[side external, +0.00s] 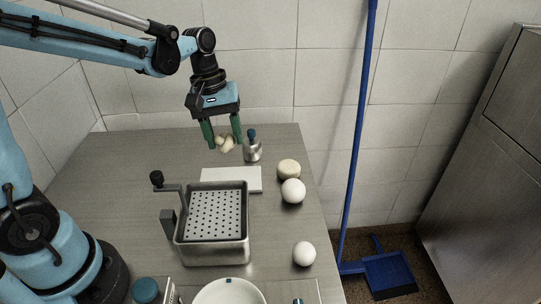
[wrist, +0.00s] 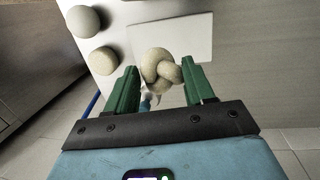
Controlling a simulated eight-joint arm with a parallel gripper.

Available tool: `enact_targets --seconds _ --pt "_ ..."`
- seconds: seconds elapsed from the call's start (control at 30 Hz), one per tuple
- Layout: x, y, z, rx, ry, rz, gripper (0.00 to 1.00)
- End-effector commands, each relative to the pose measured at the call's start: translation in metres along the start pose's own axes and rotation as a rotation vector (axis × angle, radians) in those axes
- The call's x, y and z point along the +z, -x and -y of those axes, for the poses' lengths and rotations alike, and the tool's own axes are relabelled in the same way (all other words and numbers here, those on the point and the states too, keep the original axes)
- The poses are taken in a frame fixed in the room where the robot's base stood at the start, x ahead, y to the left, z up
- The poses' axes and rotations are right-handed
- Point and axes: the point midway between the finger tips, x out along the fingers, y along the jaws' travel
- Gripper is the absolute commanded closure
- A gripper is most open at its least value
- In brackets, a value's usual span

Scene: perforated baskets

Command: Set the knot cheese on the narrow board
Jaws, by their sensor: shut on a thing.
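The knot cheese (side external: 228,146) is a pale, knotted lump. My gripper (side external: 224,140) is shut on it with its two green fingers, near the back of the table. In the wrist view, the knot cheese (wrist: 159,76) sits between the fingertips (wrist: 160,70). The narrow board (side external: 232,178) is a flat white rectangle on the table, in front of and below the gripper in the side view. It also shows in the wrist view (wrist: 193,38), beyond the cheese. The gap between the cheese and the table is hard to judge.
A metal piece with a blue-green knob (side external: 252,149) stands just right of the gripper. A round cheese (side external: 289,169) and white balls (side external: 293,191) (side external: 304,253) lie right of the board. A perforated metal basket (side external: 215,216) stands close in front of the board, with a crank (side external: 158,180).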

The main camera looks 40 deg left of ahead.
Motion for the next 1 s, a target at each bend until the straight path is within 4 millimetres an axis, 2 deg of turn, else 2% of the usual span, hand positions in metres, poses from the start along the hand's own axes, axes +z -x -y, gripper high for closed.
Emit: enact_targets --seconds 0.6,0.8,1.0 --pt "-0.006 -0.063 0.009 0.0 -0.001 0.0 0.77" --pt "-0.007 -0.075 0.011 0.0 -0.001 0.0 0.77" --pt "-0.007 -0.079 0.011 0.0 -0.001 0.0 0.77"
